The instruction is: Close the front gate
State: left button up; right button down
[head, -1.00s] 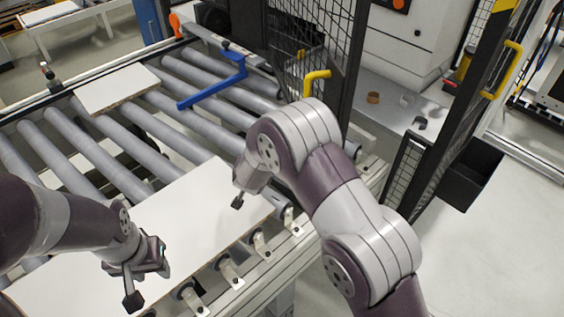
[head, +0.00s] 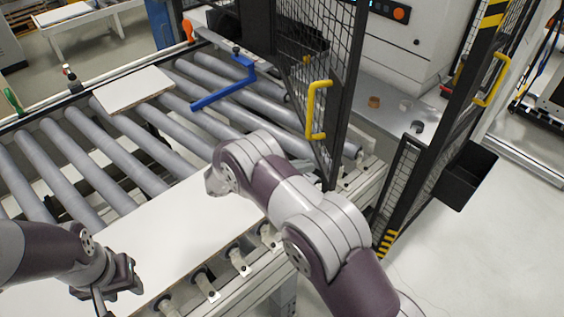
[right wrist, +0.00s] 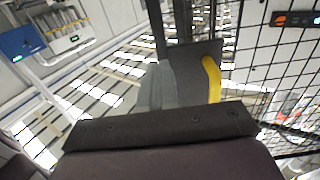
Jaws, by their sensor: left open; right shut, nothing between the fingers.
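The black mesh gate has a left leaf (head: 341,62) with a yellow handle (head: 311,110) and a right leaf (head: 453,113) with a yellow handle (head: 497,80). A wide gap separates the leaves in the head view. In the right wrist view, a yellow handle (right wrist: 212,80) is close beside my right gripper (right wrist: 160,85), which is shut and empty; I cannot tell whether they touch. In the head view its fingers are hidden by my right arm. My left gripper (head: 103,298) is open over the white board, at the bottom edge, partly cut off.
A large white board (head: 190,228) and a smaller one (head: 133,89) lie on the roller conveyor (head: 85,165). A blue bracket (head: 225,92) spans the rollers. A white machine (head: 415,40) stands behind the gate.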

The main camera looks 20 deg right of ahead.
aim_at(333, 161)
jog(key=d+p, duration=0.2)
jog(key=d, duration=0.2)
jog(key=shift+s+d, duration=0.1)
jog(key=shift+d, duration=0.05)
jog(key=shift+s+d, duration=0.1)
jog(key=shift+d, duration=0.25)
jog(key=shift+f, duration=0.1)
jog(key=shift+d, duration=0.1)
jog(key=w+d+n+t+b, duration=0.1)
jog(key=d+n+t+b, duration=0.2)
jog(key=d, duration=2.7)
jog(key=shift+w+d+t+b, duration=0.2)
jog(key=shift+d+t+b, duration=0.15)
jog(key=shift+t+b, duration=0.6)
